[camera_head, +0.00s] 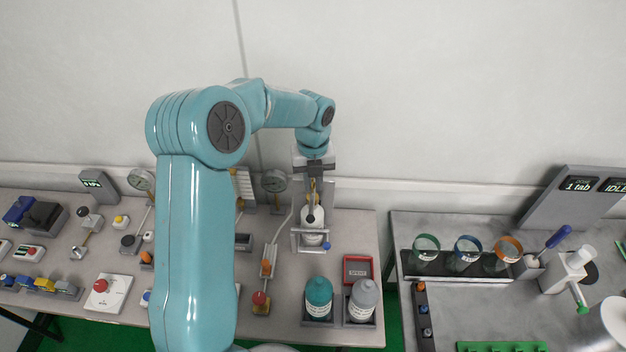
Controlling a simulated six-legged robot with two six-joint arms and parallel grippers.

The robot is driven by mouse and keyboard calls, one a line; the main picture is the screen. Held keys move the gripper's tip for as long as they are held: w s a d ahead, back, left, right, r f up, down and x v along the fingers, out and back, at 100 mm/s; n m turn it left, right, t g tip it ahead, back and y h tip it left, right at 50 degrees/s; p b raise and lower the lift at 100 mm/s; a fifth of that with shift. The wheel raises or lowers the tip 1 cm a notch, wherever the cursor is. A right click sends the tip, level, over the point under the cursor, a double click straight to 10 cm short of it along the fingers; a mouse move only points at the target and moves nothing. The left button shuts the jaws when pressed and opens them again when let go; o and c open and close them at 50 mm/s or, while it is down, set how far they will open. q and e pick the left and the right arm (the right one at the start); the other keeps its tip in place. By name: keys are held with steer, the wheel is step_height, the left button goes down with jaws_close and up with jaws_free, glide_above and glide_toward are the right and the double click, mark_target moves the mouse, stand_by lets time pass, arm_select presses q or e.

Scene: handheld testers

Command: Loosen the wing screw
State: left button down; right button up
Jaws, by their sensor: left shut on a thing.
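My left arm comes in from the lower left and bends over to a metal stand (329,205) at the back of the left bench. My left gripper (314,187) points down at the top of this stand and is shut on a small brass-coloured piece. That piece is mostly hidden by the gripper, and I cannot tell for sure that it is the wing screw. A white bottle-like body (313,238) sits in the stand just below the gripper. My right gripper is not in view.
A teal bottle (318,297) and a grey bottle (363,299) stand in front of the stand. The right bench (440,234) stands across a gap.

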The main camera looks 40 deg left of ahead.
mark_target(313, 183)
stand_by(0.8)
arm_select(q)
steer(key=c, duration=1.3)
jaws_free()
steer(key=shift+c, duration=0.2)
steer(key=shift+o, duration=1.2)
steer(key=shift+w+a+f, duration=0.15)
steer(key=shift+a, duration=0.05)
steer(key=shift+d+r, duration=0.15)
steer(key=shift+r, duration=0.25)
step_height(313, 183, up, 16)
steer(key=b, duration=0.1)
steer(key=shift+f, duration=0.2)
